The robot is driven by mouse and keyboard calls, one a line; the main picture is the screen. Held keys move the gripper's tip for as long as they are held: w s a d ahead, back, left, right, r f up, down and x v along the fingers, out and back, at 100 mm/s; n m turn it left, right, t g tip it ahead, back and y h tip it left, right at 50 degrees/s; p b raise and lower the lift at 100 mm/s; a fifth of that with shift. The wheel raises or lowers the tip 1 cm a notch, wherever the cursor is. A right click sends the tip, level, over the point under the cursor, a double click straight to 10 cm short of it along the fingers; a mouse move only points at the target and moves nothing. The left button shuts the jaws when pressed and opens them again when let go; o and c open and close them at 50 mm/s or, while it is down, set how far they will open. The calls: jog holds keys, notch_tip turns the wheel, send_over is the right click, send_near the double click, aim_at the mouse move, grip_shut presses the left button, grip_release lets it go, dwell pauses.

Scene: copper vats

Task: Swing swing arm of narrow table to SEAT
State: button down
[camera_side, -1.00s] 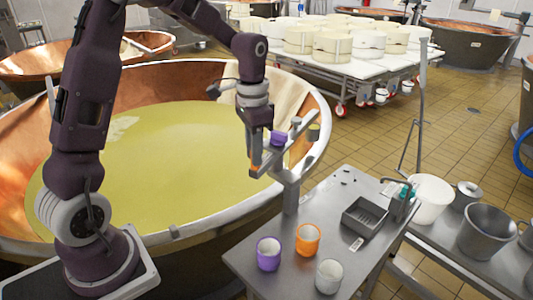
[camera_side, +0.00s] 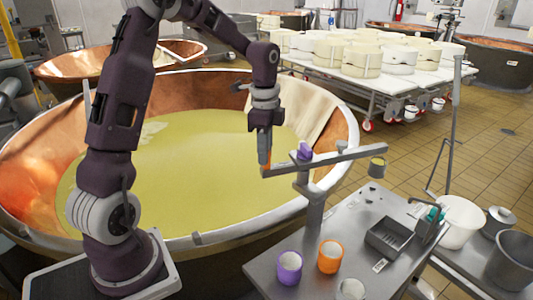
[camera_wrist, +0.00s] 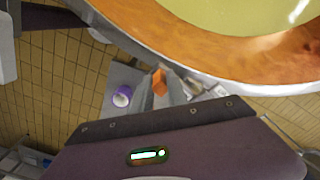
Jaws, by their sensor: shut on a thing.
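The swing arm (camera_side: 345,157) is a grey bar on an upright post (camera_side: 315,205) at the far edge of the narrow grey table (camera_side: 268,264). Its left end reaches over the rim of the copper vat and its right end points over the tiled floor. A purple piece (camera_side: 304,152) sits on the bar near the post. No SEAT marking is readable.
A purple cup (camera_side: 289,268), an orange cup (camera_side: 330,257) and a white cup (camera_side: 351,289) stand on the table, with a dark tray (camera_side: 388,238). The copper vat (camera_side: 342,120) lies behind.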

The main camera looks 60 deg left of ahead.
jog(key=shift+w, duration=0.1)
dwell(0.3)
jog(key=c, duration=1.3)
grip_release()
notch_tip(320, 180, up, 7)
jog(key=shift+r, duration=0.1)
jog(key=s+d+r+n+t+y, duration=0.1)
jog(key=s+d+r+n, duration=0.2)
jog(key=s+d+r, duration=0.3)
jog(key=s+d+f+n+t, duration=0.1)
jog(key=s+d+n+t, duration=0.1)
jog(key=s, duration=0.6)
jog(key=s+d+f+n+t+h, duration=0.1)
jog(key=s+d+n+t, duration=0.1)
jog(key=s+d+n, duration=0.3)
jog(key=s+d, duration=0.2)
jog(key=s, duration=0.1)
jog(key=shift+s+d+f+t, duration=0.2)
jog(key=shift+d+t, duration=0.05)
jog(key=shift+t, duration=0.05)
